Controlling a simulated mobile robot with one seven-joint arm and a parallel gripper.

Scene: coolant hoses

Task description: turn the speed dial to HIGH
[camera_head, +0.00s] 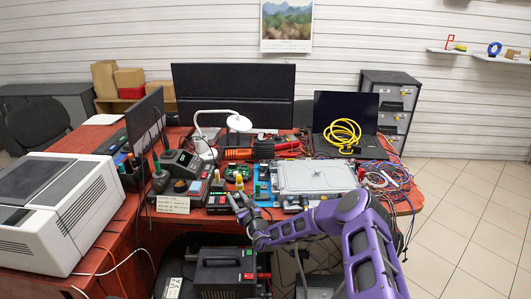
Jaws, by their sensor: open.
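I cannot pick out the speed dial or a HIGH mark at this size. Small dark control units (181,161) with displays and knobs stand on the left part of the red-brown desk (118,240). A white card (173,204) with print too small to read is at the desk's front edge. My gripper (238,202), at the end of my purple arm, is open over the front edge, just right of a black unit with green and red parts (218,200). It appears empty; whether it touches anything is unclear.
A large white machine (60,210) fills the left. A grey enclosure (315,177) lies right of my gripper, with tangled cables (388,176) beyond. A laptop (345,112) with a coiled yellow hose (342,133) stands behind. Black equipment (225,270) sits below the desk edge. Floor at right is clear.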

